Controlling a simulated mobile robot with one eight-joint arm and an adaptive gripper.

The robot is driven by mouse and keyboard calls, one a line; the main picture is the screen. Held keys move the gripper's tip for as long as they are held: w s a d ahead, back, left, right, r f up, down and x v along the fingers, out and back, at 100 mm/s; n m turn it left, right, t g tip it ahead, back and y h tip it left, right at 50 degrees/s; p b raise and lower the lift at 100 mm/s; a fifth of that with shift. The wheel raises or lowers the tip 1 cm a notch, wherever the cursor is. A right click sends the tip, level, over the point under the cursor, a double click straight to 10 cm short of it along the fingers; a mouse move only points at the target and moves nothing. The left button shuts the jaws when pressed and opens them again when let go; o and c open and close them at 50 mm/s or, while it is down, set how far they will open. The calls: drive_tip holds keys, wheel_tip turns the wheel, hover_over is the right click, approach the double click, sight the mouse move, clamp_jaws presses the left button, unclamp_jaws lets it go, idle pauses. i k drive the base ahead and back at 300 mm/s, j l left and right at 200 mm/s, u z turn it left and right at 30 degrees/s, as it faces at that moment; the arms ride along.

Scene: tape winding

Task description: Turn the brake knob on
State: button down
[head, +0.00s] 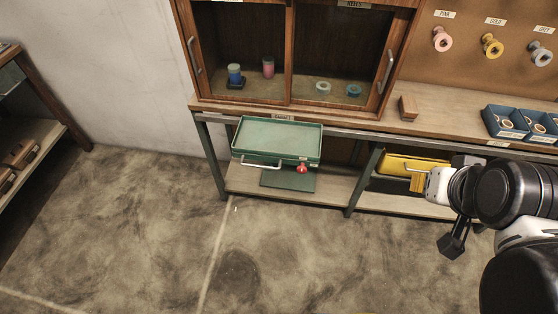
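A small red knob (302,168) is on the front right of a green tray-topped unit (265,150) on the left of the workbench. It is the only knob I can make out, and its marking is too small to read. The unit has a pale handle (261,165) on its front left. My gripper (452,238) is at the right of the view, in front of the yellow drawer and well to the right of the red knob. It touches nothing that I can see. Its fingers are too dark and partly hidden to show whether it is open or shut.
A wood block (408,108) and blue bins (505,122) stand on the benchtop (455,118). A yellow drawer (400,165) is below. A shelf stands far left. The concrete floor in front is clear.

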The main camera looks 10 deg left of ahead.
sight(301, 169)
drive_tip(key=k+j+z, duration=0.15)
drive_tip(key=k, duration=0.25)
drive_tip(key=k+j+z, duration=0.1)
drive_tip(key=k+j, duration=0.25)
drive_tip(key=k+j+z, duration=0.15)
drive_tip(key=k, duration=0.3)
